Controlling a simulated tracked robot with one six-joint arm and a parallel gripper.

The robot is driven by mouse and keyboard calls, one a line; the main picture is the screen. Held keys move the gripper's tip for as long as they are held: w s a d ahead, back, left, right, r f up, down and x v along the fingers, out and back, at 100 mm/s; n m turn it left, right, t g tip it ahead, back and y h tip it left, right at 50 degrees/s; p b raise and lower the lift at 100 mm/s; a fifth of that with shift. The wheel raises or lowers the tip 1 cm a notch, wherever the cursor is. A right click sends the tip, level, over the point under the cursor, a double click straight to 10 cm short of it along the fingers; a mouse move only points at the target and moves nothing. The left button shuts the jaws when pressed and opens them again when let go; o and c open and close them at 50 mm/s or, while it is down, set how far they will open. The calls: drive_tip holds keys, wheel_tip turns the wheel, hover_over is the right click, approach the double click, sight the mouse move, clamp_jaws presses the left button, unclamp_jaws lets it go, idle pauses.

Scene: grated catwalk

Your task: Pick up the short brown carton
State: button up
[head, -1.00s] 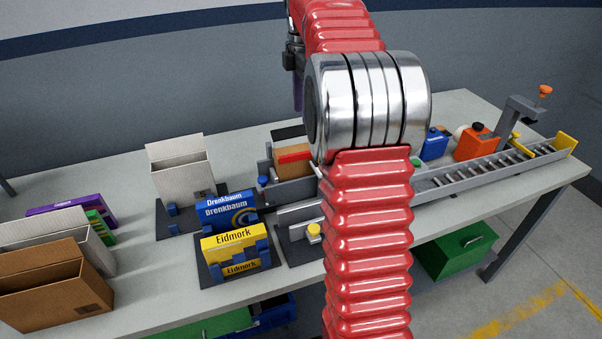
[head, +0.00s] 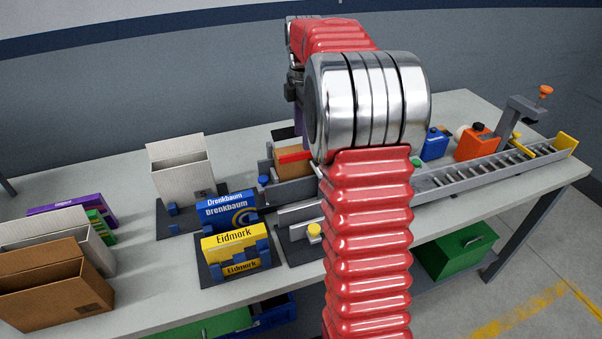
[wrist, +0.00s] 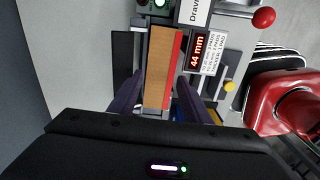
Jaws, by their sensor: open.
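A short brown carton (head: 289,161) with a red strip along one side sits in a grey holder (head: 284,190) at the middle back of the bench. My arm hides its right part. In the wrist view the brown carton (wrist: 157,62) appears as a long narrow top running up and down the picture. My gripper (wrist: 158,103) is open, with one dark purple finger on each side of the carton's near end. I cannot tell how deep the fingers reach or whether they touch it. In the head view my gripper is mostly hidden behind my arm.
A larger open brown carton (head: 48,285) and white cartons stand at the left. Blue Drenkbaum (head: 226,209) and yellow Eidmork (head: 234,245) boxes stand in front of the holder. A 44 mm display (wrist: 196,49) is beside the carton. A roller conveyor (head: 480,172) runs right.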

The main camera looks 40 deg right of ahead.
drive_tip(key=shift+f, duration=2.2)
drive_tip(key=shift+w, duration=0.1)
drive_tip(key=c, duration=1)
wheel_tip(320, 180, up, 18)
